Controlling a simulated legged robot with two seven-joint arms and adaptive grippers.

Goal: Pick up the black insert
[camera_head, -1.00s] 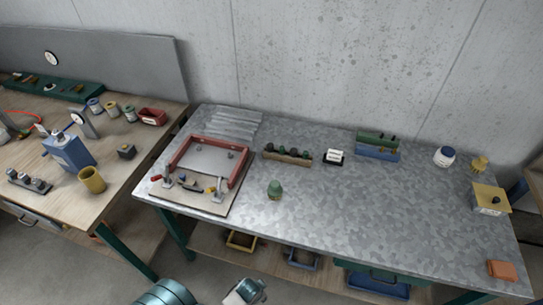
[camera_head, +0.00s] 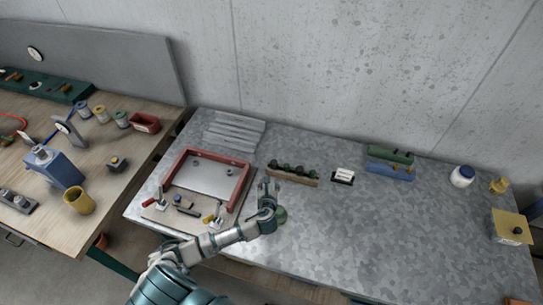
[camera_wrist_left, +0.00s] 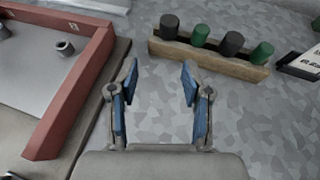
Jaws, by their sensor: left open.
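A wooden rack (camera_head: 305,179) stands on the metal table and holds a row of short cylinders, alternately black and green. In the left wrist view the rack (camera_wrist_left: 210,57) is ahead of my fingers, with a black insert (camera_wrist_left: 169,27) at its left end and another black insert (camera_wrist_left: 231,44) further right between green ones. My left gripper (camera_head: 268,187) is over the table, just in front of the rack's left end. In the wrist view the left gripper (camera_wrist_left: 159,82) has its blue-padded fingers apart, with only bare table showing between them. My right gripper is not in view.
A red-framed fixture (camera_head: 173,168) with clamps lies left of my gripper. A small label stand (camera_head: 343,176) is right of the rack. The table front right is clear.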

